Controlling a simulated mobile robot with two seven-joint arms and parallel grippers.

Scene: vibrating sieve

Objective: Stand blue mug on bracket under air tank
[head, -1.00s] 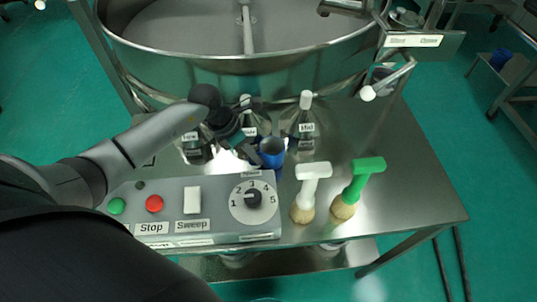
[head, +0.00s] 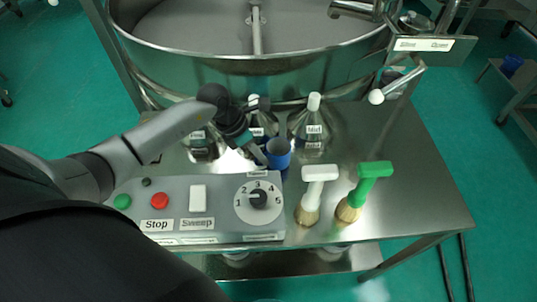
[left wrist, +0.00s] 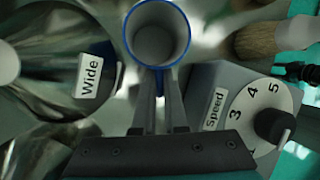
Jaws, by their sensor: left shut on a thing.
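The blue mug (head: 279,153) is upright over the steel table, behind the right end of the control box. My left gripper (head: 264,150) is shut on it. In the left wrist view the mug (left wrist: 157,42) shows from above, empty, with a blue rim and grey inside. The fingers (left wrist: 158,85) meet its near side. I cannot tell whether its base touches the table. I cannot make out the air tank or its bracket. My right gripper is not in view.
The control box (head: 180,208) is in front. A white-handled brush (head: 318,190) and a green-handled brush (head: 362,190) stand right of the mug. A Mid-labelled flask (head: 313,130) and other flasks stand behind, under the big sieve (head: 230,75). The table's right side is clear.

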